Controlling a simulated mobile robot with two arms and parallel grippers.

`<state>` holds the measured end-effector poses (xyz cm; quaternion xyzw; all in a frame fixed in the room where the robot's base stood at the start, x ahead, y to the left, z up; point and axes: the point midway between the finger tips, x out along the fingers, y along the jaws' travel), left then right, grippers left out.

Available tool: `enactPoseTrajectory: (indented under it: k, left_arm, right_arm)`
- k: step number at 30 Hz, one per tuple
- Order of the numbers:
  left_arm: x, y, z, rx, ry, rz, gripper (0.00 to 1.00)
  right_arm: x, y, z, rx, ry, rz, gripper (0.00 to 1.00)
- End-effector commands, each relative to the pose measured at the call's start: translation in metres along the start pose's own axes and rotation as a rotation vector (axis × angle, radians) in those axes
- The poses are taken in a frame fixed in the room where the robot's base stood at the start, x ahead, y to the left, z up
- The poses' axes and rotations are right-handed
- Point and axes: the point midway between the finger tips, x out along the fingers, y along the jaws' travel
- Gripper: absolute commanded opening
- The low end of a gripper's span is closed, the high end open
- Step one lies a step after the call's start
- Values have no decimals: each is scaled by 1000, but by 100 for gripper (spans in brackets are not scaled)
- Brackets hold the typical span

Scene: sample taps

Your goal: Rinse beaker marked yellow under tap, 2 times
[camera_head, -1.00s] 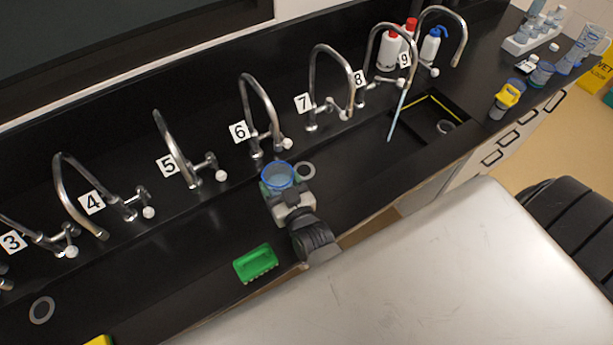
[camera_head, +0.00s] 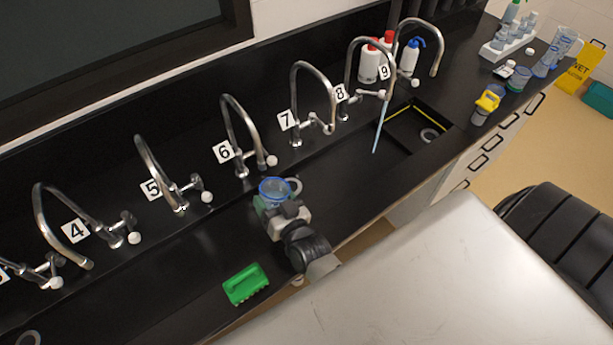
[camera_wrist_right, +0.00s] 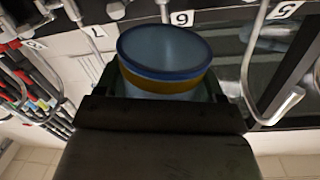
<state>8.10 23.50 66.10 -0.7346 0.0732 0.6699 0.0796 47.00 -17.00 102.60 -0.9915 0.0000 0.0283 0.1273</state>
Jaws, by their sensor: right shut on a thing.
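My right gripper (camera_head: 268,207) is shut on a clear blue-rimmed beaker (camera_head: 276,187) and holds it upright over the black trough. In the right wrist view the beaker (camera_wrist_right: 165,52) shows a yellow-orange band under its blue rim, between the gripper's fingers. The beaker is to the right of and in front of tap 6 (camera_head: 238,118). Tap 8 (camera_head: 367,40), farther right, has a pale blue stream (camera_head: 379,128) falling from its spout into the trough. My left gripper is out of view.
A green brush (camera_head: 246,285) lies at the front edge, near my right wrist. Taps 4 (camera_head: 62,225), 5 (camera_head: 152,165) and 7 (camera_head: 310,68) arch over the trough. A square sink (camera_head: 425,118) is at right. Bottles (camera_head: 370,66) stand behind the taps.

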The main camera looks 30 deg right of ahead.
Motion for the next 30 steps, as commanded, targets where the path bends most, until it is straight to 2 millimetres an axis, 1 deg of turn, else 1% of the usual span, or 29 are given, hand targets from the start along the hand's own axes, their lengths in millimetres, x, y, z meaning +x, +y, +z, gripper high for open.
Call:
enactPoseTrajectory:
  k: [22, 30]
  left_arm:
    - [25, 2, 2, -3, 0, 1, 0]
    - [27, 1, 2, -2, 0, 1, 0]
  right_arm:
    - [7, 32, 11, 363, -75, -2, 46]
    - [8, 34, 11, 409, -85, -2, 46]
